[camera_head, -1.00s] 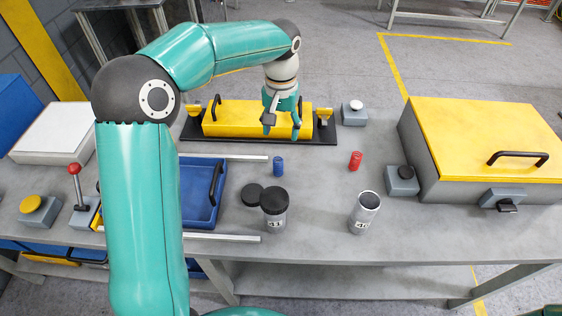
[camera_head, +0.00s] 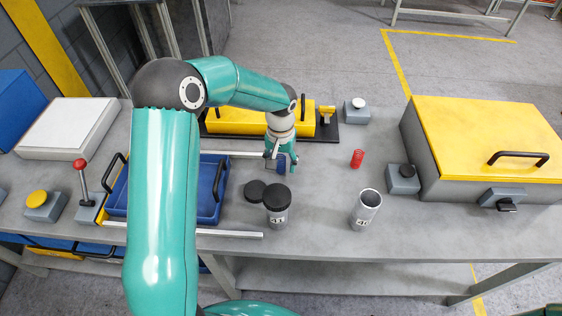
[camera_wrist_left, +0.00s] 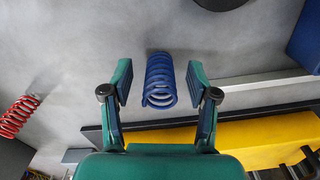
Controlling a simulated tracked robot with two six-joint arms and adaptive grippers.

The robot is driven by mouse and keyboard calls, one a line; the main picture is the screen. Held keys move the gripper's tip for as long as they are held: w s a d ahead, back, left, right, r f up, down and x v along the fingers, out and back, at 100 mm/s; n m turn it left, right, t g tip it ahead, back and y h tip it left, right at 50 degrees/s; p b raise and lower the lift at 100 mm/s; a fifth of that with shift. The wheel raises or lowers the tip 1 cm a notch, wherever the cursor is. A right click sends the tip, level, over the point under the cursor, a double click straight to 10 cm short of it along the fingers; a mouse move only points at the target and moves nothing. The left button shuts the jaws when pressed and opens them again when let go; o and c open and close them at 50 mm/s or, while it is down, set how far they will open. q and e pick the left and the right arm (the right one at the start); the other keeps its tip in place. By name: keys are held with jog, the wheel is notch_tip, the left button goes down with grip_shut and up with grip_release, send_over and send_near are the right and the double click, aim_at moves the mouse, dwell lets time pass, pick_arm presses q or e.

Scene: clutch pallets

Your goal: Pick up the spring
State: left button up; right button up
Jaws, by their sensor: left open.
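A blue spring (camera_wrist_left: 160,80) stands on the grey table. In the left wrist view it lies between the two open fingers of my left gripper (camera_wrist_left: 160,87), with a gap on each side. In the head view my left gripper (camera_head: 281,162) is down at the blue spring (camera_head: 282,163) and partly hides it. A red spring (camera_head: 357,158) stands to the right on the table; it also shows at the left edge of the left wrist view (camera_wrist_left: 18,116). My right gripper is not in view.
An open grey canister (camera_head: 366,210) stands to the right. A blue tray (camera_head: 208,200) lies left, a yellow box (camera_head: 235,122) behind.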

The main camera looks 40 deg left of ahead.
pick_arm(q)
jog(key=shift+f, duration=0.3)
jog(key=c, duration=1)
jog(key=shift+r, duration=0.1)
jog(key=shift+c, duration=0.2)
